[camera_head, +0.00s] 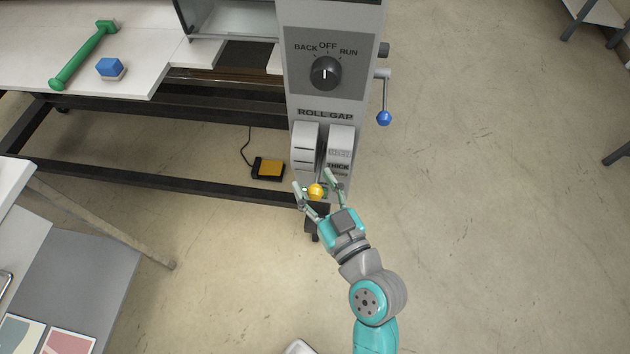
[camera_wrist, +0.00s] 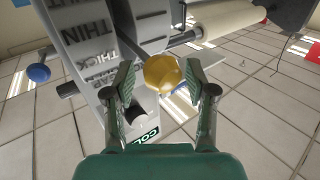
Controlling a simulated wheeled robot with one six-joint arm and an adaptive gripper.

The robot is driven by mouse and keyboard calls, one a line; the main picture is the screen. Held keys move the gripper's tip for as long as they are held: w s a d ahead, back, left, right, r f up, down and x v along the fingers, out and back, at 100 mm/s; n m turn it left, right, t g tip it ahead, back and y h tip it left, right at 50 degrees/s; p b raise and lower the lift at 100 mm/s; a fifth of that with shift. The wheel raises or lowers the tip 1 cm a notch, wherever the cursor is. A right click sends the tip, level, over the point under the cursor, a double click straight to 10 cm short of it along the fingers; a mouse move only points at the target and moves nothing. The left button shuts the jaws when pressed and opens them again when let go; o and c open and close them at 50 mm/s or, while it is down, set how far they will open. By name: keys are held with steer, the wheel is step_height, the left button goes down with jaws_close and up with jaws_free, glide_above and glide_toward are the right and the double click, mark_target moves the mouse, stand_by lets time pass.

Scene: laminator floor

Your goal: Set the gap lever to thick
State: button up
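The gap lever ends in a yellow knob (camera_head: 316,191) in front of the lower end of the ROLL GAP panel (camera_head: 326,114). The panel carries a THICK label (camera_head: 338,167) on its right strip. My gripper (camera_head: 313,181) is open, its two fingers on either side of the knob. In the wrist view the knob (camera_wrist: 163,75) sits between the fingertips (camera_wrist: 160,80), with a visible gap at the left finger; I cannot tell if the right finger touches. The labels THIN (camera_wrist: 91,30) and THICK (camera_wrist: 86,55) show left of the knob. Which mark the lever points to is unclear.
A mode dial (camera_head: 326,73) marked BACK, OFF and RUN is above. A blue-knobbed crank (camera_head: 384,117) sticks out at the machine's right. A yellow foot pedal (camera_head: 268,168) lies on the floor at left. The floor right of the machine is clear.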

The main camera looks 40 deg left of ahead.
steer(key=shift+r, duration=0.1)
steer(key=shift+s+d, duration=0.2)
steer(key=shift+d, duration=0.25)
steer(key=v, duration=1.1)
